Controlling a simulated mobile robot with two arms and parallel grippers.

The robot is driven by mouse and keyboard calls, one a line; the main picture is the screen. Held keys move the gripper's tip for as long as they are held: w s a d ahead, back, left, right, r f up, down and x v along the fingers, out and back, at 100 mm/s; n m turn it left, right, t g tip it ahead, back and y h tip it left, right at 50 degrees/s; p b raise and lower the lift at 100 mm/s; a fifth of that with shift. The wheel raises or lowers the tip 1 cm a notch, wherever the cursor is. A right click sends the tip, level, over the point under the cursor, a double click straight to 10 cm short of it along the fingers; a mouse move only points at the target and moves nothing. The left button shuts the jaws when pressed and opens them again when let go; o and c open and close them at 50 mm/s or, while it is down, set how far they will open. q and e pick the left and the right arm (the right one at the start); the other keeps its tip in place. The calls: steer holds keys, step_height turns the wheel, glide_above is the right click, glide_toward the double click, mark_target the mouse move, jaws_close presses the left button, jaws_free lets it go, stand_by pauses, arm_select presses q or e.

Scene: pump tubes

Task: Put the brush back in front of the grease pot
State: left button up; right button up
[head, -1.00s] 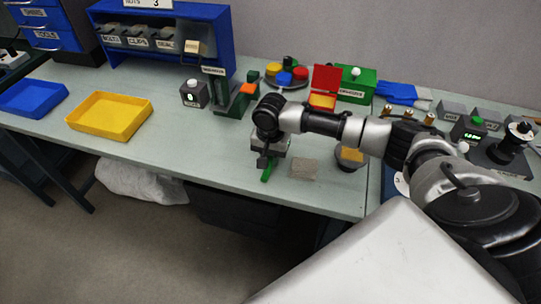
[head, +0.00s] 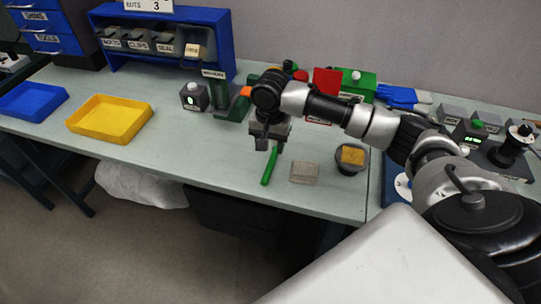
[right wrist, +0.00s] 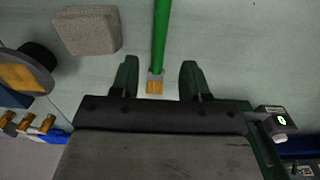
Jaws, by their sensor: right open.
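The brush (head: 269,168) has a green handle and lies on the bench near the front edge, left of the grey block. In the right wrist view its handle (right wrist: 161,35) runs away from the gripper, with a metal ferrule and tan bristles at the near end. My right gripper (head: 267,147) is open over the bristle end. In the right wrist view the bristles show between its two separated fingers (right wrist: 157,80), touching neither visibly. The grease pot (head: 352,170), dark with yellow contents, stands right of the grey block; it also shows in the right wrist view (right wrist: 40,55). My left gripper is not in view.
A grey block (head: 305,172) lies between brush and pot. A yellow tray (head: 108,135) is farther left. The bench between tray and brush is clear.

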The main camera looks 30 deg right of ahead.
step_height(320, 180, up, 5)
stand_by(0.7)
